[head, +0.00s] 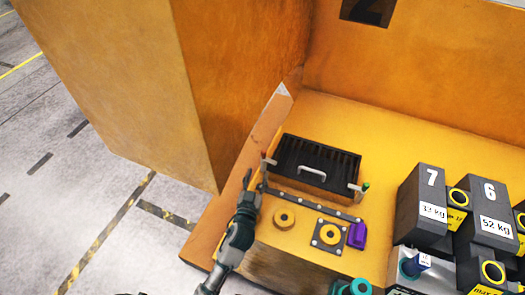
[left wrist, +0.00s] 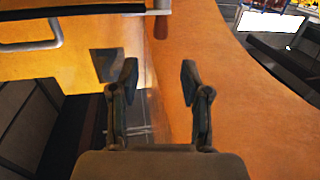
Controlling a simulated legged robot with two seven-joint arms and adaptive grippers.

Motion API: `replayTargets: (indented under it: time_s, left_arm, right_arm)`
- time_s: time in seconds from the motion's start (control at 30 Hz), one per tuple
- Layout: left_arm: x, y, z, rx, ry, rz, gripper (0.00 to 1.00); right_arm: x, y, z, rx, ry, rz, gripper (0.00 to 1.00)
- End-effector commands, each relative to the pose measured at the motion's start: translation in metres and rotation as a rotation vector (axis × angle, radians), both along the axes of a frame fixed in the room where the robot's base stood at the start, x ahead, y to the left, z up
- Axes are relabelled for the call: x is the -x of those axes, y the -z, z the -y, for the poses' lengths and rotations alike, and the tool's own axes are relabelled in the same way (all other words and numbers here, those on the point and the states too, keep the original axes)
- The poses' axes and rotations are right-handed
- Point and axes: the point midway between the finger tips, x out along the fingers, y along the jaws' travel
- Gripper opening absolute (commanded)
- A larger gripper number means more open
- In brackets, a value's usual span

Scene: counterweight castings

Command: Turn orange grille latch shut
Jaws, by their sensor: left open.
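The black grille (head: 316,168) with a silver handle lies on the yellow surface in the head view. The orange latch (head: 269,160) sits at its left end, small in this view. In the left wrist view the latch's orange-brown grip (left wrist: 160,24) hangs from a metal bar, ahead of the fingers and roughly centred between them. My left gripper (head: 255,181) is open and empty, just left of and below the latch. In the left wrist view its two fingers (left wrist: 159,80) stand apart with a clear gap.
A green-tipped latch (head: 365,187) is at the grille's right end. A studded strip (head: 312,205), a yellow ring (head: 284,218) and a purple block (head: 357,235) lie in front. Dark numbered weights (head: 422,205) stand right. A tall orange wall (head: 240,75) rises behind left.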

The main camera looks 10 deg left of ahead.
Motion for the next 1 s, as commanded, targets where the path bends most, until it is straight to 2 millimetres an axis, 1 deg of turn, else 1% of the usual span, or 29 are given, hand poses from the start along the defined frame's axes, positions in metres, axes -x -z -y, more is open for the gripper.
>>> replayTargets:
  time_s: [0.03, 0.2, 0.3, 0.43, 0.6, 0.9, 0.93, 0.97, 1.0]
  left_arm:
    - [-0.013, -0.002, 0.0, -0.003, 0.0, 0.003, 0.47]
    - [-0.054, -0.002, 0.0, -0.003, 0.0, 0.002, 0.47]
    - [-0.075, -0.001, 0.001, -0.002, -0.001, 0.001, 0.47]
    - [-0.096, 0.0, 0.001, -0.002, 0.0, 0.001, 0.47]
    - [-0.11, 0.0, 0.001, 0.0, 0.0, 0.0, 0.47]
    - [-0.113, 0.0, 0.001, 0.0, 0.0, 0.0, 0.47]
    - [-0.113, 0.0, 0.001, 0.0, 0.0, 0.0, 0.44]
    - [-0.113, 0.0, 0.001, 0.0, 0.0, 0.0, 0.37]
    - [-0.113, 0.0, 0.001, 0.0, 0.0, 0.0, 0.27]
  right_arm:
    - [0.0, -0.002, 0.0, 0.0, 0.0, 0.0, 0.0]
    - [-0.001, -0.006, 0.0, 0.001, 0.0, 0.001, 0.0]
    - [-0.001, -0.007, 0.0, 0.001, 0.0, 0.002, 0.0]
    - [-0.002, -0.008, 0.0, 0.001, 0.0, 0.002, 0.0]
    - [-0.003, -0.008, 0.0, 0.0, 0.0, 0.003, 0.0]
    - [-0.003, -0.008, 0.001, 0.001, 0.0, 0.004, 0.0]
    - [-0.003, -0.008, 0.001, 0.001, 0.0, 0.004, 0.0]
    - [-0.003, -0.008, 0.001, 0.001, 0.0, 0.004, 0.0]
    - [-0.003, -0.008, 0.001, 0.001, 0.0, 0.004, 0.0]
